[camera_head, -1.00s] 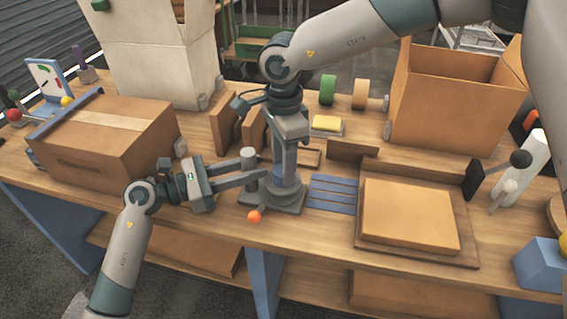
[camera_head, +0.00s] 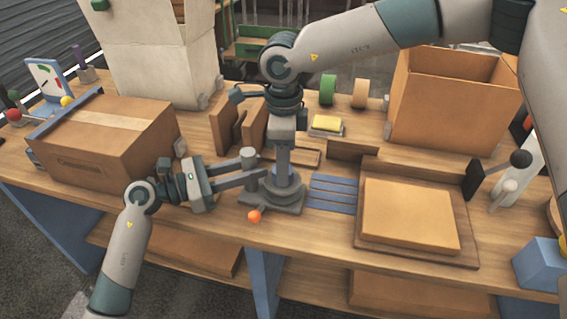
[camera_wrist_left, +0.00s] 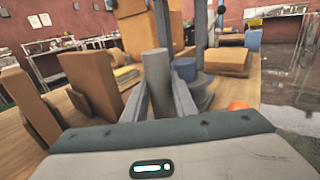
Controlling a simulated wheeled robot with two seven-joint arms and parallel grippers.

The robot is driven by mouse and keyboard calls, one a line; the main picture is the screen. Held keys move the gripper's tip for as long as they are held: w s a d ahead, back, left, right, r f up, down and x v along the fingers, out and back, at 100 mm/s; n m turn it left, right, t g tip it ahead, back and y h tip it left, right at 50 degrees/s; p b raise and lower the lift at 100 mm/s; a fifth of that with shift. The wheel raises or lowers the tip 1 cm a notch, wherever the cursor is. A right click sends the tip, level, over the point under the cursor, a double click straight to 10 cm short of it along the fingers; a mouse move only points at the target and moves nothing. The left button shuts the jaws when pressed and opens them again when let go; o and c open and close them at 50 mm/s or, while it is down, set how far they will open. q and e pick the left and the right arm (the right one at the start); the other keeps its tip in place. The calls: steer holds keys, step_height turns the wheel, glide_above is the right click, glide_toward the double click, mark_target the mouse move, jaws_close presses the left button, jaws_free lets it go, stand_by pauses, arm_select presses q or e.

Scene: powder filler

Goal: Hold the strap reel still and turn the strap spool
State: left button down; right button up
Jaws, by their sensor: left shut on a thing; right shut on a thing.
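The strap reel is a grey stand with a flat grey base (camera_head: 268,203), a short grey post (camera_head: 249,157) and an orange ball (camera_head: 254,216) at its front. My left gripper (camera_head: 254,176) comes in level from the left and is shut on the post. In the left wrist view the post (camera_wrist_left: 156,72) stands upright between my left fingers, with the orange ball (camera_wrist_left: 237,105) to the right. My right gripper (camera_head: 284,176) points straight down and is shut on the strap spool, mostly hidden under its fingers. A blue part of the spool (camera_wrist_left: 184,68) shows behind the post.
A closed carton (camera_head: 105,145) stands at the left and an open carton (camera_head: 455,105) at the back right. Brown panels (camera_head: 235,125) stand close behind the reel. Blue strips (camera_head: 335,194) and a tray with a flat box (camera_head: 410,215) lie to the right.

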steer(key=m, duration=1.3)
steer(key=shift+m, duration=0.3)
stand_by(0.3)
steer(key=o, duration=1)
steer(key=shift+o, duration=0.2)
steer(key=shift+a, duration=0.1)
steer(key=shift+r, duration=0.1)
step_height(320, 180, up, 12)
